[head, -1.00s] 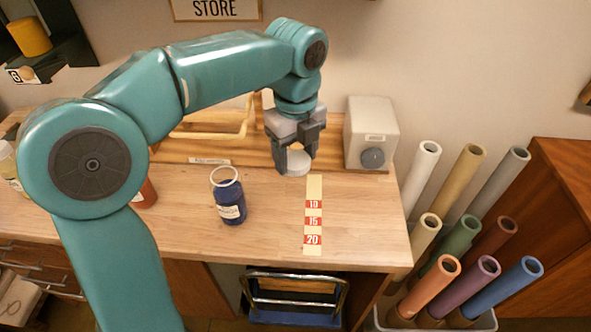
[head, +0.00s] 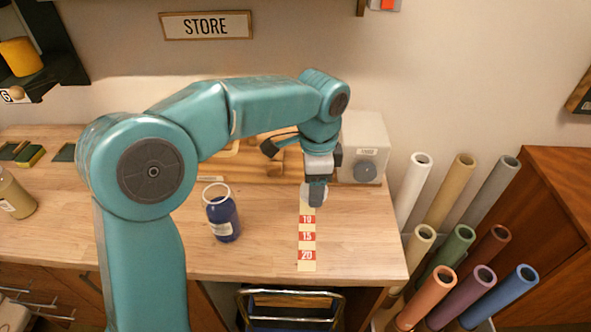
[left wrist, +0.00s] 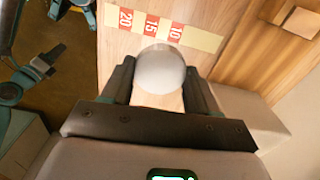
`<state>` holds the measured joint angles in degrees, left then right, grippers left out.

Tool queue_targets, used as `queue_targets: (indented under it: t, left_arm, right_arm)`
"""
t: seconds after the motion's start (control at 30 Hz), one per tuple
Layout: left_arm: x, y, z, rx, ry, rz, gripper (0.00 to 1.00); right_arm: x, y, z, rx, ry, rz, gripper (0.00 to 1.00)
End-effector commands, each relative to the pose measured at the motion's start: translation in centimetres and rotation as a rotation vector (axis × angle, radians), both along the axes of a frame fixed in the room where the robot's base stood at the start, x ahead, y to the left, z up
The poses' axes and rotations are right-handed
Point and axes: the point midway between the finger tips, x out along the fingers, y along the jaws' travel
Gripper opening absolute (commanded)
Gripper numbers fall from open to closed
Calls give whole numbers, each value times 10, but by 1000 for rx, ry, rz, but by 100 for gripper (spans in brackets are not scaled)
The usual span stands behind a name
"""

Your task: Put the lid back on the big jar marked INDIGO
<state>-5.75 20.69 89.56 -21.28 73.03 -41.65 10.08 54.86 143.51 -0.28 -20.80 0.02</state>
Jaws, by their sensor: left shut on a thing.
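The big blue jar (head: 222,214) stands upright and open on the table, its pale rim showing; its label is too small to read. My left gripper (head: 314,194) is to the right of the jar, over the far end of the marked strip. It is shut on a round white lid (head: 308,193). In the left wrist view the lid (left wrist: 160,69) sits between the two fingers of the gripper (left wrist: 160,84). My right gripper is not in view.
A strip marked 10, 15, 20 (head: 307,238) lies on the wooden table (head: 262,255). A grey box with a knob (head: 365,148) stands behind. Rolled tubes (head: 435,278) fill a bin at the right. A pale yellow bottle (head: 14,196) stands at the far left. Table between jar and strip is clear.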

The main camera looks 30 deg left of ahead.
Motion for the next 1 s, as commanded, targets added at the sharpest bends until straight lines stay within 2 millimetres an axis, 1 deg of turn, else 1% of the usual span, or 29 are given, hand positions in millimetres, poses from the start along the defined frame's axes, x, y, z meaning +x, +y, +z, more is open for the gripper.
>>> queue_targets:
  t: [0.03, 0.1, 0.2, 0.3, 0.4, 0.57, 1.0]
  left_arm:
    - [5, -7, -12, 2, 4, 133, 31]
    - [11, -14, -26, 1, 2, 330, 31]
    - [18, -24, -42, -1, 0, 575, 31]
    - [23, -31, -55, -2, -1, 760, 31]
    - [26, -35, -63, -4, -2, 877, 31]
    - [27, -38, -67, -5, -3, 948, 31]
    - [27, -37, -66, -5, -3, 948, 31]
  right_arm:
    - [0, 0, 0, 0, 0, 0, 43]
    - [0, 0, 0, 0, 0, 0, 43]
    - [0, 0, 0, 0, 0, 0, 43]
    - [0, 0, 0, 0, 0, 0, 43]
    - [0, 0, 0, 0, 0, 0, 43]
    - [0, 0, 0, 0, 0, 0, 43]
    - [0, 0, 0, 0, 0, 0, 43]
